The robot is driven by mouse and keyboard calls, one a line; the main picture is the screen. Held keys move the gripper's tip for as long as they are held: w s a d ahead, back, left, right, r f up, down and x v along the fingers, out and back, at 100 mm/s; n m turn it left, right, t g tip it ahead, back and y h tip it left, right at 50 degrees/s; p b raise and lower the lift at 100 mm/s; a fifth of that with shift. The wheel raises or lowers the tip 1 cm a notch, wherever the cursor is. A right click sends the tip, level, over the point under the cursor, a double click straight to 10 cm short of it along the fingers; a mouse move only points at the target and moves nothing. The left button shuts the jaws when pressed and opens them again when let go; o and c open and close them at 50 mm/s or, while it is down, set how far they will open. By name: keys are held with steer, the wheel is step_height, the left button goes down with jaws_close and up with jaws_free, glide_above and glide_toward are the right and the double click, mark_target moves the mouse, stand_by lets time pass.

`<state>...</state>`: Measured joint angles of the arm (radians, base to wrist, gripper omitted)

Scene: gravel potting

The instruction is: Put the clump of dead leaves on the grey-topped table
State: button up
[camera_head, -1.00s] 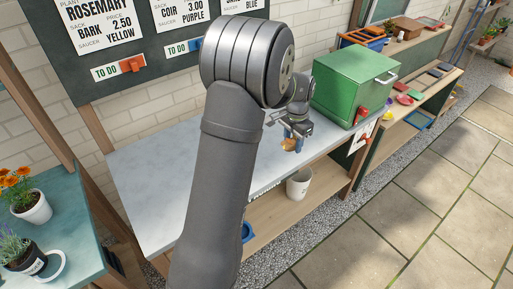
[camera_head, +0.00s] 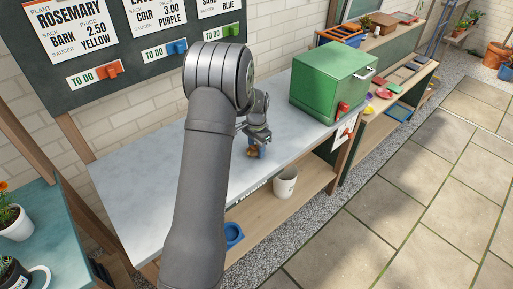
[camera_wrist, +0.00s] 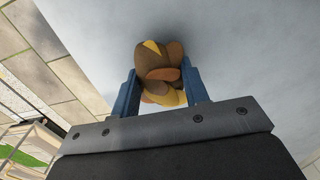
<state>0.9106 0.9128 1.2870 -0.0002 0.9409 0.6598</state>
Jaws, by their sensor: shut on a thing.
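The clump of dead leaves (camera_wrist: 160,72) is brown with yellow and orange parts. In the wrist view it sits between the two blue fingers of my gripper (camera_wrist: 160,95), which is shut on it. In the head view the clump (camera_head: 251,152) shows small at the tip of my gripper (camera_head: 257,151). The grey-topped table (camera_head: 150,158) lies under them, and its pale top (camera_wrist: 235,60) fills most of the wrist view. I cannot tell whether the clump touches the tabletop.
A green box (camera_head: 325,85) stands on the right end of the table. A white pot (camera_head: 285,182) and a blue item (camera_head: 233,233) are on the shelf below. A chalkboard with signs (camera_head: 130,40) hangs behind. The tabletop's left part is clear.

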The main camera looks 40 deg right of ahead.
mark_target(257, 146)
steer(key=shift+f, duration=0.1)
steer(key=o, duration=1)
steer(key=shift+c, duration=0.2)
step_height(257, 146, up, 12)
step_height(257, 146, down, 13)
steer(key=shift+r, duration=2.4)
steer(key=shift+f, duration=0.1)
